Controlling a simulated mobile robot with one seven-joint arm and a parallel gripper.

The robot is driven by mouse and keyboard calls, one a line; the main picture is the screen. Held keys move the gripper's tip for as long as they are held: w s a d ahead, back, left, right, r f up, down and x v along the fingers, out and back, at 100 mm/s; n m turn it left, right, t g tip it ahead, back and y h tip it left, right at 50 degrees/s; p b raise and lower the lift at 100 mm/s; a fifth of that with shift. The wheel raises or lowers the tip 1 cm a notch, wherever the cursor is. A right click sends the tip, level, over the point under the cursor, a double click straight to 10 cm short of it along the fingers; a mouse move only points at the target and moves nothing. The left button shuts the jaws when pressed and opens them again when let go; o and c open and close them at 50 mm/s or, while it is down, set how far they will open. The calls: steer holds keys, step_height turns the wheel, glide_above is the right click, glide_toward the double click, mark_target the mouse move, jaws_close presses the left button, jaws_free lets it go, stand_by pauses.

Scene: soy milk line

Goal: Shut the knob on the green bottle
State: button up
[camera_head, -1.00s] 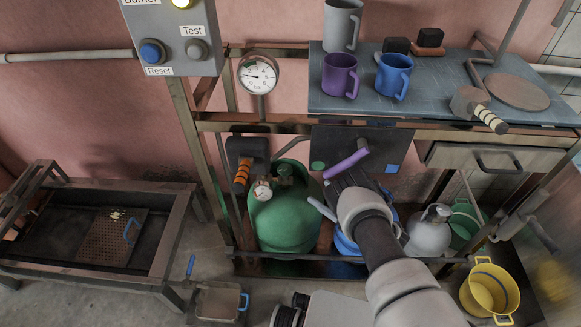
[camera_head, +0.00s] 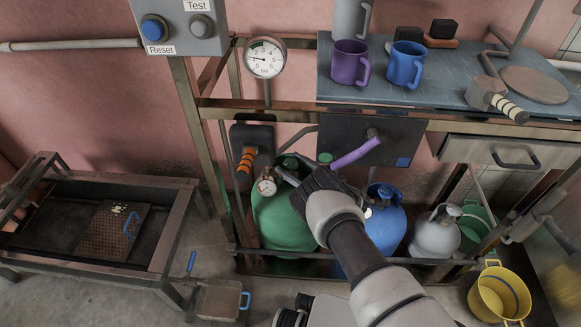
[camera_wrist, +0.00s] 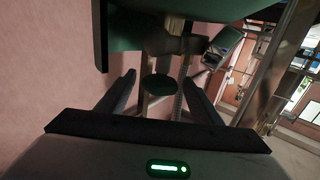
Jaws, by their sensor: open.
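The green bottle (camera_head: 284,222) stands in the low rack under the bench, with a small round gauge (camera_head: 267,187) at its neck. My gripper (camera_head: 285,170) is at the top of this bottle, reaching in from the right, and hides part of its neck and valve. In the wrist view, a dark green round knob (camera_wrist: 161,85) lies between the two spread fingers of my gripper (camera_wrist: 160,78). The fingers are open, with a gap visible on both sides of the knob. The knob itself is hard to make out in the head view.
A blue bottle (camera_head: 385,222) stands just right of the green one, partly behind my arm, with a grey bottle (camera_head: 435,236) beyond. A purple lever (camera_head: 351,155) and an orange-striped handle (camera_head: 246,160) are close by. The rack's rail (camera_head: 420,261) runs in front.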

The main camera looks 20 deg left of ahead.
steer(key=shift+w+a, duration=0.15)
steer(key=shift+a, duration=0.25)
steer(key=shift+c, duration=0.5)
steer(key=c, duration=1)
steer(key=shift+o, duration=0.2)
steer(key=shift+r, duration=0.1)
steer(key=shift+t, duration=0.3)
steer(key=shift+r+m+t+h+p, duration=0.15)
steer(key=shift+m+t+h+p, duration=0.7)
steer(key=shift+m+t, duration=0.25)
steer(key=shift+f+m+t+h, duration=0.15)
steer(key=shift+m+t+h, duration=0.85)
steer(key=shift+t+h, duration=0.15)
steer(key=shift+f+m+t+h, duration=0.15)
steer(key=shift+m+t+h, duration=0.85)
steer(key=shift+t, duration=0.25)
